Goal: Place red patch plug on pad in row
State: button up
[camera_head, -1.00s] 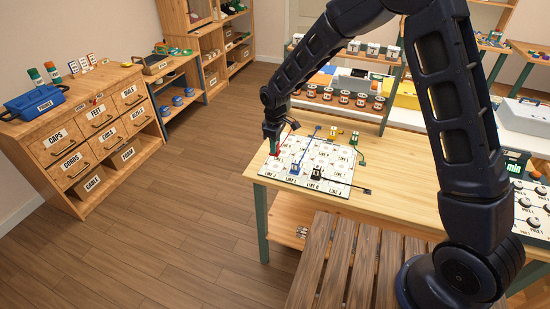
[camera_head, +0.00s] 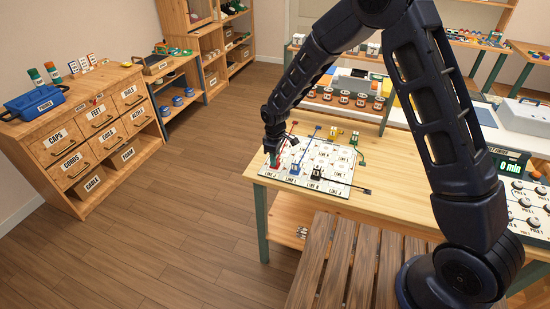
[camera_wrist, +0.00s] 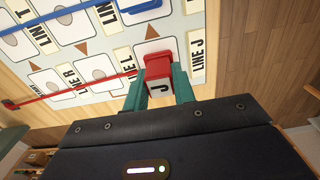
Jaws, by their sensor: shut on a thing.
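The red patch plug (camera_wrist: 158,68), marked J, is between the green fingers of my gripper (camera_wrist: 158,88) in the wrist view. My gripper is shut on it. The plug stands over the pad (camera_wrist: 152,47) beside the LINE J label (camera_wrist: 196,55) and covers part of it. Whether it touches the pad I cannot tell. Its red cord (camera_wrist: 85,91) runs left across the white board. In the head view my gripper (camera_head: 273,159) is low at the left front corner of the board (camera_head: 332,165).
A blue plug (camera_head: 294,168) and a black plug (camera_head: 317,172) stand on the board's front row, right of my gripper. A yellow plug (camera_head: 334,132) and a green plug (camera_head: 354,138) are at the back.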

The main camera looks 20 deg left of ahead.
jog(key=o, duration=1)
notch_tip(320, 180, up, 12)
jog(key=shift+r, duration=0.1)
